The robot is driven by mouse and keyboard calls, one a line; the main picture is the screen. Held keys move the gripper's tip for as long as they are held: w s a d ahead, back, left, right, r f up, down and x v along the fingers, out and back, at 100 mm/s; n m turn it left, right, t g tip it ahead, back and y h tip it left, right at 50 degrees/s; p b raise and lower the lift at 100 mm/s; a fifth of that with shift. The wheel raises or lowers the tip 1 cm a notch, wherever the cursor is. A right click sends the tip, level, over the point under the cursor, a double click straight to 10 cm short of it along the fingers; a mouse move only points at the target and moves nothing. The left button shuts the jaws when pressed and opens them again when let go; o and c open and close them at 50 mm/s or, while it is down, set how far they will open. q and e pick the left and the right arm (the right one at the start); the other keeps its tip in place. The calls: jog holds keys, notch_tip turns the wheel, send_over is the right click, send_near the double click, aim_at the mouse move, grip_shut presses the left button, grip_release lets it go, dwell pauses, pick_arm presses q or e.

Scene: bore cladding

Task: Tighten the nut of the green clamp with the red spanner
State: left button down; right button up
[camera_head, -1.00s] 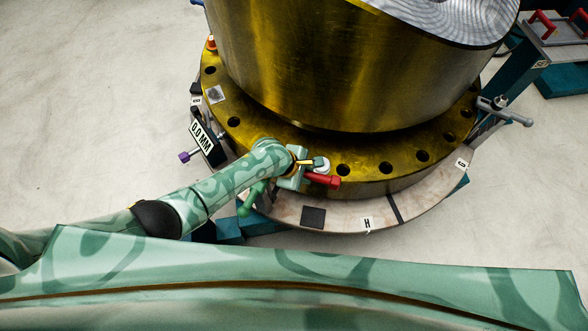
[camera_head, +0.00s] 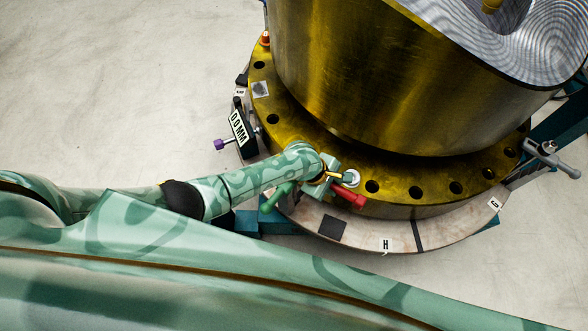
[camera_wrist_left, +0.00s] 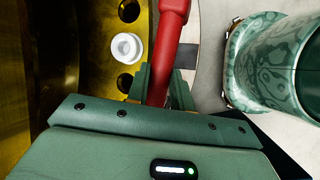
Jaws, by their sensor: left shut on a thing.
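My left gripper (camera_head: 335,183) is at the front edge of the yellow flange. It is shut on the red spanner (camera_head: 350,198), whose red end sticks out to the right. In the left wrist view the red spanner (camera_wrist_left: 170,40) runs up from between the fingers (camera_wrist_left: 160,90); its far end is out of frame. A green handle (camera_head: 272,199), perhaps part of the green clamp, shows just below my left forearm. The rest of that clamp and its nut are hidden or cannot be made out. My right gripper is not in view.
A white ring (camera_head: 352,178) sits on the flange (camera_head: 405,180) beside the gripper; a large metal cylinder (camera_head: 370,90) rises behind. A 0.0 MM gauge (camera_head: 238,128) with a purple knob (camera_head: 219,145) is left. A grey clamp (camera_head: 550,157) is right. The floor at left is bare.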

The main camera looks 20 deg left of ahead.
pick_arm(q)
jog(key=s+a+m+g, duration=0.2)
jog(key=s+a+m, duration=0.1)
jog(key=s+m, duration=0.2)
jog(key=shift+s+g, duration=0.2)
jog(key=shift+g, duration=0.2)
dwell(0.6)
jog(key=shift+a+m, duration=0.1)
jog(key=shift+m, duration=0.2)
jog(key=shift+s+a, duration=0.1)
jog(key=shift+s, duration=0.05)
dwell(0.8)
jog(key=c, duration=2.1)
grip_release()
jog(key=shift+c, duration=0.2)
jog(key=shift+w+d+p, duration=0.2)
jog(key=shift+p, duration=0.1)
grip_shut()
jog(key=shift+p, duration=0.3)
